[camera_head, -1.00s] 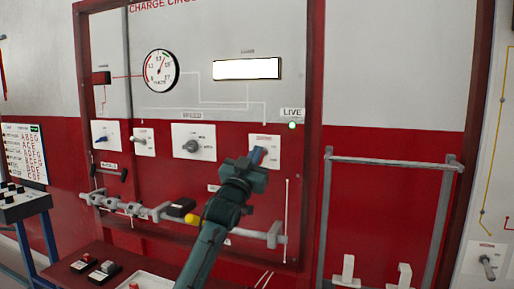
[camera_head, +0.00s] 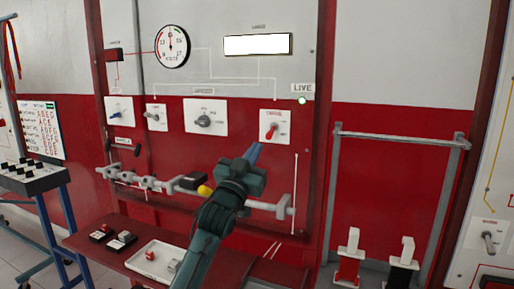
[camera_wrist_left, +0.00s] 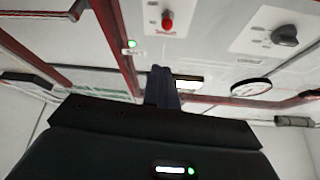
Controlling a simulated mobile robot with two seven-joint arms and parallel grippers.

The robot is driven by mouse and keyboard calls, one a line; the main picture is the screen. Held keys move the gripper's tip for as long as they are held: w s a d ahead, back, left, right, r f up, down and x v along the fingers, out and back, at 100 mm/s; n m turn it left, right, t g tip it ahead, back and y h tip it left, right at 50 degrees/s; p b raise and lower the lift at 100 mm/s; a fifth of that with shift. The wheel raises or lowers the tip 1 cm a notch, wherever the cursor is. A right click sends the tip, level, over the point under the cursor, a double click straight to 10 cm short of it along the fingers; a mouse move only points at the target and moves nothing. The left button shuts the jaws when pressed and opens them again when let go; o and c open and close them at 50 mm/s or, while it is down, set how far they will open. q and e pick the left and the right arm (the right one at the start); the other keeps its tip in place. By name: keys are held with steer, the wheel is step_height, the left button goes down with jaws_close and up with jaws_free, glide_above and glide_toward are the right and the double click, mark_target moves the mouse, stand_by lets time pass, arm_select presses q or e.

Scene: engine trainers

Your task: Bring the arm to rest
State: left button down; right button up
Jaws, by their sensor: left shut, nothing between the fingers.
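My left gripper (camera_head: 254,152) is in front of the charge circuit panel (camera_head: 240,75), just below and left of the red switch (camera_head: 272,130) on its white plate. Its blue fingers are together with nothing between them, and they look clear of the switch. In the left wrist view the closed fingers (camera_wrist_left: 161,88) point toward the panel, and the red switch (camera_wrist_left: 167,20) stands beyond them, apart. My right gripper is not in view.
A horizontal grey rail (camera_head: 265,205) runs along the panel behind my forearm. A red bench (camera_head: 85,240) with a white tray (camera_head: 145,262) is below. A grey frame (camera_head: 400,139) stands at right. A lit green lamp (camera_head: 302,100) sits under LIVE.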

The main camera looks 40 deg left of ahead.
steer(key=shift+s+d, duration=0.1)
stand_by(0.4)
arm_select(q)
steer(key=s+d+f+m+g+h+p, duration=0.1)
steer(key=s+d+f+g+h+p, duration=0.15)
steer(key=d+f, duration=0.65)
steer(key=s+d+f+m+g+h+p, duration=0.15)
steer(key=s+d+f+g, duration=0.25)
steer(key=f, duration=1.1)
steer(key=s+d+f+g+h, duration=0.1)
steer(key=s+d+f+g, duration=0.1)
steer(key=s+d+f, duration=0.2)
steer(key=s+d+f+g+h+p, duration=0.1)
steer(key=s+d+f, duration=0.3)
steer(key=s, duration=0.6)
steer(key=s+d+f+g+h+p, duration=0.1)
steer(key=s+d+f+g, duration=0.2)
steer(key=s+f, duration=0.4)
steer(key=shift+d+f, duration=0.3)
steer(key=shift+d, duration=0.45)
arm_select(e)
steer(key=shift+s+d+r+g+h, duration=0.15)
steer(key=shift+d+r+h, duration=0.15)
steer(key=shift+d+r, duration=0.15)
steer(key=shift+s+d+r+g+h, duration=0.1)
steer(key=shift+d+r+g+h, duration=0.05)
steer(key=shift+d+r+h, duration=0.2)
